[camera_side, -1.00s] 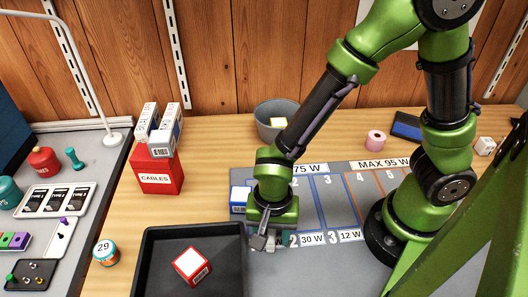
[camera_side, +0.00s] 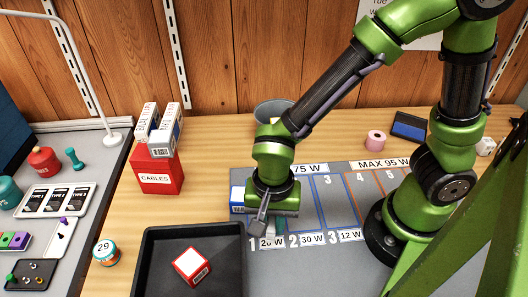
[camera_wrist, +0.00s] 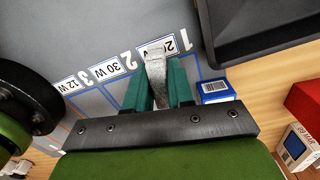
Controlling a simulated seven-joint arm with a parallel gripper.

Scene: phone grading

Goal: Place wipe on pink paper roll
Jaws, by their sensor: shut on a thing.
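The pink paper roll (camera_side: 376,140) stands on the wooden table behind the grey mat, right of centre in the side view. It is out of the wrist view. In the wrist view a grey, cloth-like wipe (camera_wrist: 156,72) is pinched between the two teal fingers of my gripper (camera_wrist: 157,88). In the side view my gripper (camera_side: 274,227) points down over the front left of the mat, by the 20 W label, well to the left of the roll.
A black tray (camera_side: 150,262) with a red-and-white box (camera_side: 192,267) lies in front. A blue-and-white box (camera_side: 238,199) is just left of my gripper. A grey bin (camera_side: 265,111) stands behind. A blue-and-black object (camera_side: 408,127) lies right of the roll.

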